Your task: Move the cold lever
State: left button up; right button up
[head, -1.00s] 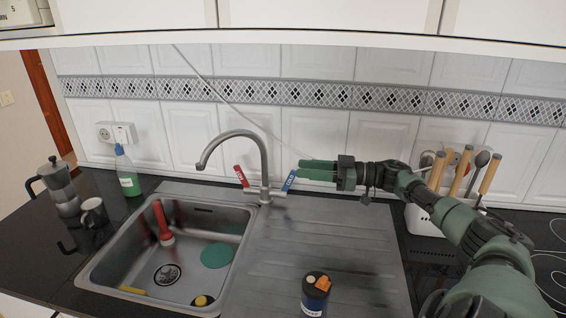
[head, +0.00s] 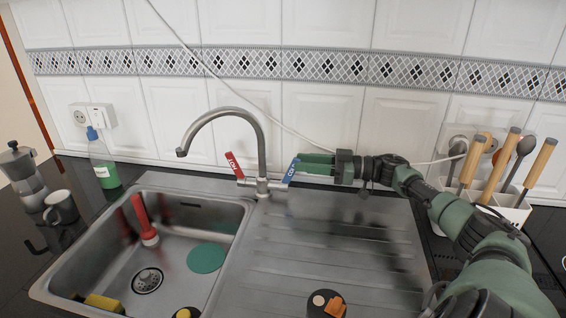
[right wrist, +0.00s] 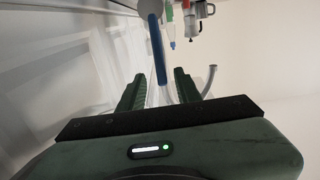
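The cold lever is a blue handle marked COLD (head: 291,170), tilted up on the right side of the tap (head: 262,150). A red lever marked HOT (head: 234,165) is on the tap's left side. My right gripper (head: 302,164) comes in from the right, its fingertips right beside the blue lever. In the right wrist view the gripper (right wrist: 158,82) is open, and the end of the blue lever (right wrist: 158,50) shows between its two fingers. I cannot tell whether a finger touches it. My left gripper is not in view.
The sink (head: 190,215) holds a red-handled tool (head: 142,218), a green disc (head: 206,258) and a yellow sponge (head: 104,303). A dark container (head: 326,304) stands on the drainboard. A utensil holder (head: 505,205) is at right; a soap bottle (head: 103,165), mug (head: 61,206) and moka pot (head: 25,178) are at left.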

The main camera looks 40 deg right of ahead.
jog(key=x, duration=0.6)
jog(key=shift+w+a+r+p, duration=0.15)
jog(key=shift+a+p, duration=0.1)
jog(key=shift+p, duration=0.15)
grip_shut()
dwell(1.0)
